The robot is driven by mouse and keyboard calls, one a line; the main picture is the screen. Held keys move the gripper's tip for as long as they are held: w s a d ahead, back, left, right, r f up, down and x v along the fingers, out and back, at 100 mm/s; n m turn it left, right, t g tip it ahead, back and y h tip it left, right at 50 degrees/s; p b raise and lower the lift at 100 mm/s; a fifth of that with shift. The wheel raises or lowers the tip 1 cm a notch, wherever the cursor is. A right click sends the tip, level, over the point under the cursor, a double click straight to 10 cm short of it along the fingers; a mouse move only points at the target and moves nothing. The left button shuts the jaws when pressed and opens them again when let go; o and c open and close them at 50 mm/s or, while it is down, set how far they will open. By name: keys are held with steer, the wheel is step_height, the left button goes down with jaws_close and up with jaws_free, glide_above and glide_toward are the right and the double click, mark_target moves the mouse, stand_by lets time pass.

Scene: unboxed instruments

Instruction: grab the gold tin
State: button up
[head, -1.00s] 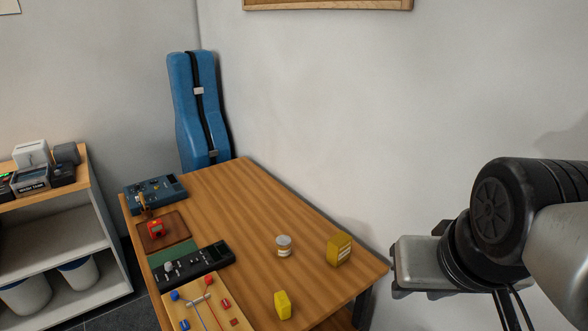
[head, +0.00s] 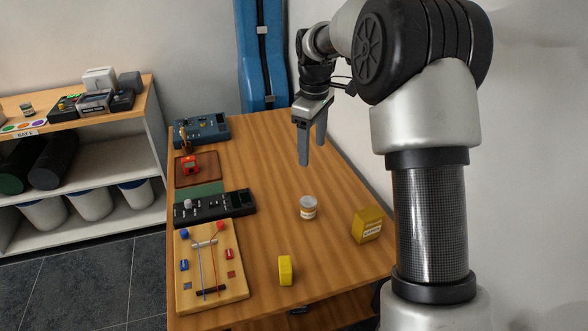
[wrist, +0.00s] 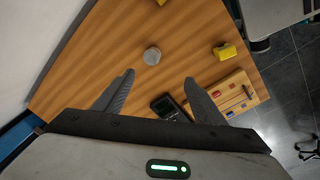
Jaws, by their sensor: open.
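A small round tin (head: 308,208) with a pale grey lid and a gold-toned band stands upright on the wooden table. It also shows in the wrist view (wrist: 152,55), just beyond the space between my fingertips. A mustard-gold box (head: 367,226) with a pale label stands to its right, near the table's edge; only a sliver shows at the top of the wrist view. I cannot tell for certain which is the gold tin, though the round one fits. My gripper (head: 312,154) is open and empty, pointing down, above and behind the round tin, touching nothing.
A yellow block (head: 285,270) stands near the table's front. A black device (head: 215,208) and a wooden circuit board (head: 212,290) fill the left side. A blue instrument case (head: 262,55) stands behind the table, and the wall is close on the right.

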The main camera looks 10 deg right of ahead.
steer(key=n+g, duration=0.1)
steer(key=n, duration=0.1)
glide_above(308, 201)
step_height(308, 201, down, 10)
steer(key=f, duration=0.8)
steer(key=f+b, duration=0.1)
steer(key=f, duration=0.3)
steer(key=shift+s+a, duration=0.2)
steer(key=shift+s, duration=0.05)
steer(key=shift+w+d+f, duration=0.1)
steer(key=shift+w+f, duration=0.05)
steer(key=shift+f, duration=1.3)
steer(key=shift+w+d+f, duration=0.1)
steer(key=shift+w+f, duration=0.05)
steer(key=shift+f, duration=1.3)
steer(key=c, duration=1.2)
